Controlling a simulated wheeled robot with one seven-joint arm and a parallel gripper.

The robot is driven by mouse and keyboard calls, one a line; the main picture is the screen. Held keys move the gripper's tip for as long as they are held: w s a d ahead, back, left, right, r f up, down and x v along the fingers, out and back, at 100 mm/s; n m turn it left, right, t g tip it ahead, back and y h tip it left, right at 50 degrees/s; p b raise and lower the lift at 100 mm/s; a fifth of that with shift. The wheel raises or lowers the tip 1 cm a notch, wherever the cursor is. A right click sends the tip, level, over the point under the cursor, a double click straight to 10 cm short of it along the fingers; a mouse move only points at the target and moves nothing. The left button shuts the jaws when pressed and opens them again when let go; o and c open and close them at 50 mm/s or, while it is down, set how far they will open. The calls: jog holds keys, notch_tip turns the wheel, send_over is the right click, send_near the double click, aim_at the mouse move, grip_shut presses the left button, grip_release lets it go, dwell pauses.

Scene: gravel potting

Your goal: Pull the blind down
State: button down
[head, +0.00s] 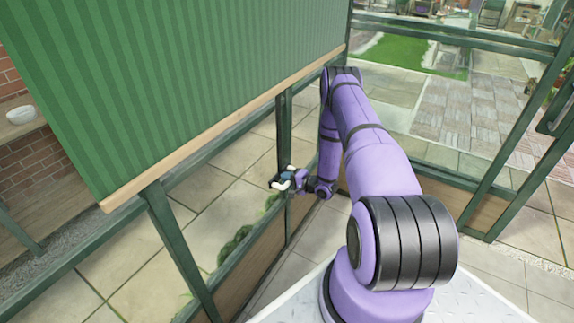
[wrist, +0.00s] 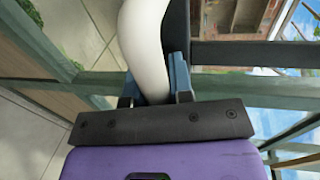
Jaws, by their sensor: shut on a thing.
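The blind (head: 190,75) is a green striped sheet with a pale wooden bar (head: 225,125) along its lower edge. It covers the upper part of the glazed wall at the left, and the glass below the bar is uncovered. My gripper (head: 287,179) is below and apart from the bar, near a green window post. In the wrist view its blue fingers (wrist: 155,85) are shut on a smooth white curved piece (wrist: 146,40), whose white ends also show in the head view (head: 281,186). I cannot tell whether this piece is joined to the blind.
Green posts (head: 178,245) and a low wooden panel (head: 265,255) line the wall close to my arm. A glazed wall with a rail (head: 465,185) closes the right side. A white bowl (head: 21,114) stands on a shelf beyond the glass. Paved floor lies between.

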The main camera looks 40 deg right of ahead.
notch_tip(320, 180, down, 5)
dwell(0.3)
jog(key=shift+s, duration=0.1)
jog(key=c, duration=1.4)
grip_release()
jog(key=shift+c, duration=0.2)
jog(key=shift+o, duration=0.7)
jog(key=shift+f, duration=0.2)
jog(key=shift+r, duration=0.1)
jog(key=shift+d, duration=0.1)
